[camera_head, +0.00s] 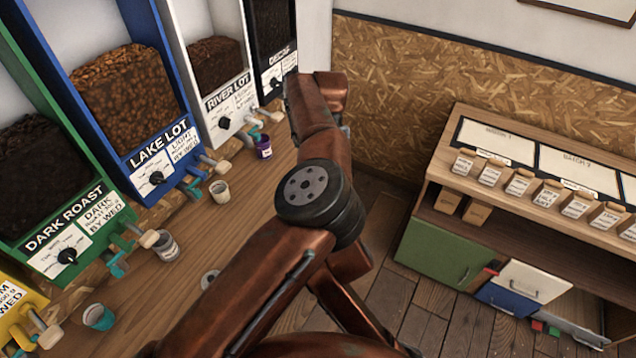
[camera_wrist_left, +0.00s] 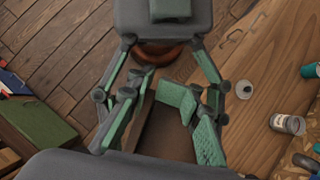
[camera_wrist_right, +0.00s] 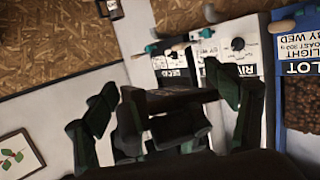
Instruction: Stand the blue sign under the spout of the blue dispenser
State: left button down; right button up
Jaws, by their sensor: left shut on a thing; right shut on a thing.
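The blue dispenser (camera_head: 140,95), labelled LAKE LOT, stands between the green and white dispensers. Its spout (camera_head: 193,178) is at its lower front, and a pale cup (camera_head: 219,191) stands close by. I cannot make out the blue sign in any view. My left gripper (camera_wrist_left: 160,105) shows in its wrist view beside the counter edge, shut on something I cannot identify. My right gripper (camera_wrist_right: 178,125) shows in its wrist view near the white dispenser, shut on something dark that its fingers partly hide. In the head view my arm hides both grippers.
The wooden counter (camera_head: 178,255) holds a grey cup (camera_head: 166,246), a teal cup (camera_head: 98,316) and a purple cup (camera_head: 263,147). Across the floor a low cabinet (camera_head: 520,205) holds a row of small packets. My arm blocks the middle of the head view.

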pick_arm(q)
jog(key=shift+d, duration=0.1)
pick_arm(e)
jog(key=shift+a, duration=0.1)
jog(key=c, duration=0.3)
pick_arm(q)
jog(key=shift+s, duration=0.1)
pick_arm(e)
jog(key=shift+c, duration=0.4)
pick_arm(q)
jog(key=c, duration=2.2)
grip_release()
pick_arm(e)
jog(key=shift+c, duration=0.6)
pick_arm(q)
jog(key=shift+o, duration=0.9)
pick_arm(e)
jog(key=c, duration=0.5)
pick_arm(q)
jog(key=o, duration=0.5)
